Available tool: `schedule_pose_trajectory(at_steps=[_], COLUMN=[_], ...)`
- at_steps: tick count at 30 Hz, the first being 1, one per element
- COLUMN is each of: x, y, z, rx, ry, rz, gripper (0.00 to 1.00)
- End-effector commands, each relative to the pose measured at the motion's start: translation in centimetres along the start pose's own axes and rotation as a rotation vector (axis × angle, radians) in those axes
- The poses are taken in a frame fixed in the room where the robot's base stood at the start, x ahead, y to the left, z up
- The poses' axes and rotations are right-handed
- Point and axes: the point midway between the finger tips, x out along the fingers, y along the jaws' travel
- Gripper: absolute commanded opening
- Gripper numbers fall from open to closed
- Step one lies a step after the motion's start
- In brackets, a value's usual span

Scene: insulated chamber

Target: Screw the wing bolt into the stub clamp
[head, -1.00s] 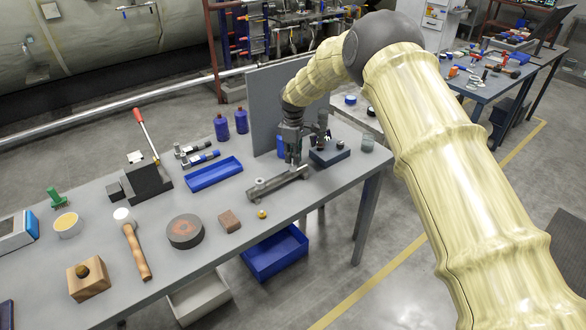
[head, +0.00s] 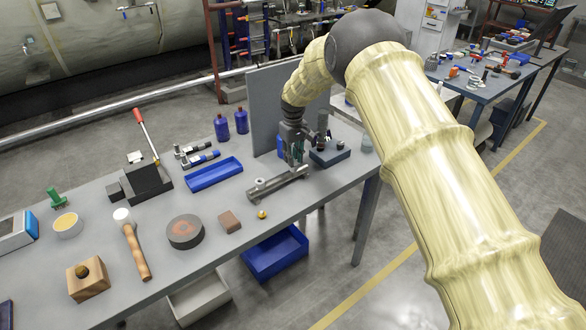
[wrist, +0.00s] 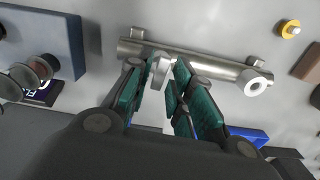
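The stub clamp (wrist: 205,62) is a grey metal bar lying on the table, with a short upright boss near one end and a pale round socket (wrist: 257,86) at the other. It also shows in the head view (head: 272,187). My gripper (wrist: 159,70) has green-padded fingers drawn in around a pale grey tapered piece, the wing bolt (wrist: 160,74). The pads appear to touch it on both sides. The bolt is in front of the bar in the wrist view; whether it touches the clamp cannot be told. In the head view my gripper (head: 296,160) is over the clamp's right half.
A dark blue block (head: 330,153) with knobs stands close to the right of my gripper. A grey upright panel (head: 262,105) is behind it. A blue tray (head: 214,174) lies to the left, and a small brass piece (head: 262,214) lies in front of the clamp.

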Motion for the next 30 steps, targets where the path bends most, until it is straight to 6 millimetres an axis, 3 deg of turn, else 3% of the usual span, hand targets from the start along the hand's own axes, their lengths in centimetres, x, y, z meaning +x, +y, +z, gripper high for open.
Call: schedule_pose_trajectory(at_steps=[8,30], x=[-0.5,-6.0], y=[0.0,0.0], z=[0.0,0.0], rx=[-0.001,-0.002], ry=[-0.001,0.0], rz=[0.0,0.0], gripper=[0.22,0.22])
